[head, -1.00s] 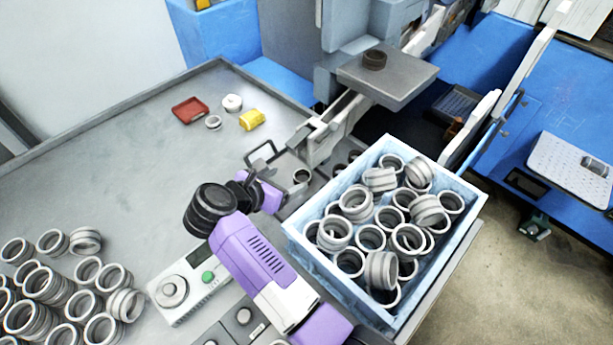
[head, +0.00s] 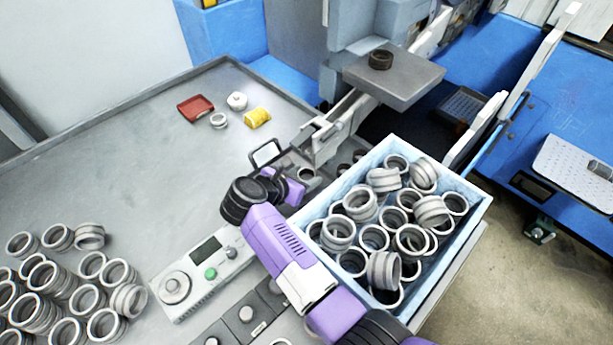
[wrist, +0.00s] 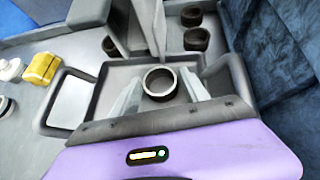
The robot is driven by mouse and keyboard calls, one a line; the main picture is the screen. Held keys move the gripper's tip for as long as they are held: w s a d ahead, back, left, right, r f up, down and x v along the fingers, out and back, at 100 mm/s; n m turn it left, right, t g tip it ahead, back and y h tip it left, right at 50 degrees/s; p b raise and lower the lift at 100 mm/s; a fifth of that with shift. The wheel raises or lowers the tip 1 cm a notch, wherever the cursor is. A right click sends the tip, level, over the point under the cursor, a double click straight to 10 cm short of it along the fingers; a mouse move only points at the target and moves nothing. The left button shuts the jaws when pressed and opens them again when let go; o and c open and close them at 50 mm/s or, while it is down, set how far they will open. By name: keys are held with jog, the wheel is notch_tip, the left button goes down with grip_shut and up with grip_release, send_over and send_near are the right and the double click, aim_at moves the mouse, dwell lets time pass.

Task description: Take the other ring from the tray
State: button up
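In the wrist view one grey metal ring (wrist: 160,84) sits in the shallow grey tray (wrist: 106,84), which has a loop handle at each side. My gripper (wrist: 160,92) is open, with one pale finger on each side of this ring. The fingers look apart from the ring, but I cannot tell its exact height. In the head view my gripper (head: 302,184) is low at the tray (head: 284,160), and the ring (head: 306,174) is partly hidden by it. Another ring (head: 380,59), dark, rests on the raised machine plate (head: 408,76).
A light-blue bin (head: 463,233) full of rings stands close to the right of my gripper. The machine's grey arm (head: 330,135) is just behind the tray. A control box (head: 203,272) lies left. Many rings (head: 45,285) lie at lower left. The table's middle is clear.

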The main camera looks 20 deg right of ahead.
jog(key=c, duration=1)
